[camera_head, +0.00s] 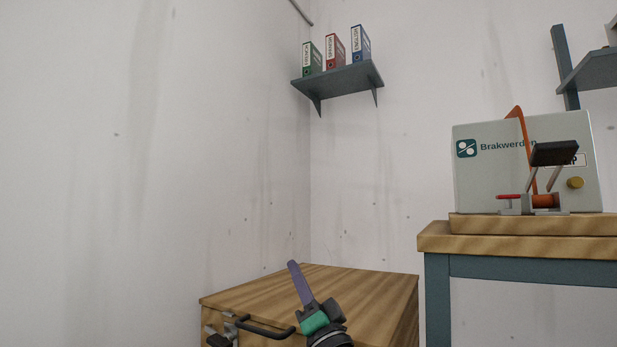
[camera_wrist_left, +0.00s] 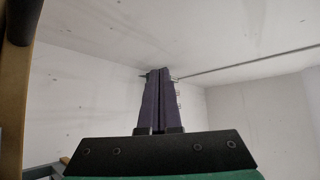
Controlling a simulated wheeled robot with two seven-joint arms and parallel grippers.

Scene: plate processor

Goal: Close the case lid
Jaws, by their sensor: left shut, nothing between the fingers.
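The wooden case (camera_head: 250,293) stands at the bottom middle of the head view. Its lid (camera_head: 365,280) lies flat on top as far as I can see; the lower front is cut off. A dark handle (camera_head: 266,330) and a metal latch (camera_head: 220,336) are on its front face. My left gripper (camera_head: 293,265) is shut and empty, its purple fingers pointing up in front of the lid. I cannot tell whether it touches the case. In the left wrist view its fingers (camera_wrist_left: 157,72) are pressed together. My right gripper is not in view.
A wooden-topped table (camera_head: 435,240) on the right carries a grey Brakwerden machine (camera_head: 490,180) with an orange lever (camera_head: 524,140). A wall shelf (camera_head: 340,80) holds several binders. In the left wrist view, a wooden edge (camera_wrist_left: 14,110) is close at left. The space above the case is free.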

